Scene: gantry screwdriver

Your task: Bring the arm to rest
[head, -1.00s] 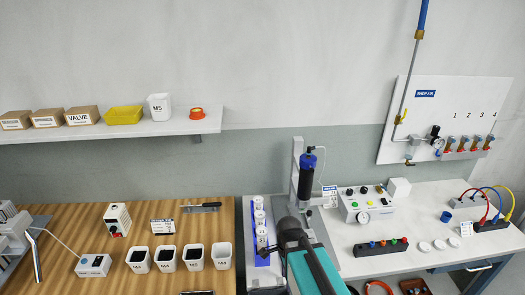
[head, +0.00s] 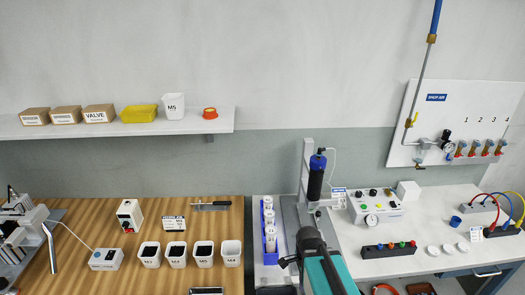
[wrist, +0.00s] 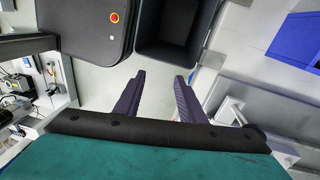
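My arm (head: 325,268), teal with a dark joint, reaches in from the bottom of the head view, in front of the screwdriver stand. In the wrist view my gripper (wrist: 160,77) has its two dark fingers wide apart with nothing between them. Below them are floor, a dark open bin (wrist: 178,35) and a dark body with a red button (wrist: 100,25). The gantry screwdriver (head: 316,178), dark with a blue top, hangs upright on its stand. My arm hides part of the stand's base.
White cups (head: 204,254) stand on the wooden bench at left. A blue rack (head: 269,247) of white containers is left of the arm. A control box (head: 375,207) and a black strip with coloured knobs (head: 388,250) are to the right. A shelf (head: 170,129) is above.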

